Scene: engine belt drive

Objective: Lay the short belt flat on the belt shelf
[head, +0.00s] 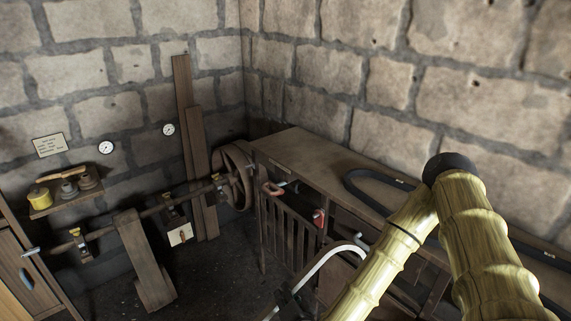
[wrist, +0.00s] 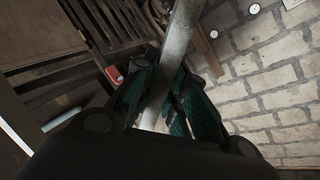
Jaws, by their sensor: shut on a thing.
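My gripper (wrist: 167,82) has dark green fingers. In the wrist view it is shut on a pale, smooth bar (wrist: 182,35) that runs up between the fingers. In the head view a pale curved bar (head: 335,253) shows at the bottom centre, with dark parts of my gripper (head: 288,300) near its lower end. A dark belt loop (head: 366,174) lies on the long wooden bench top (head: 300,150) along the right wall. My arm hides its middle. I cannot tell whether it is the short belt, or which surface is the belt shelf.
A shaft (head: 150,211) with a wooden wheel (head: 236,175) stands along the left wall. A slatted wooden front (head: 290,235) and a small red object (head: 318,218) are below the bench. The bench's far end looks bare.

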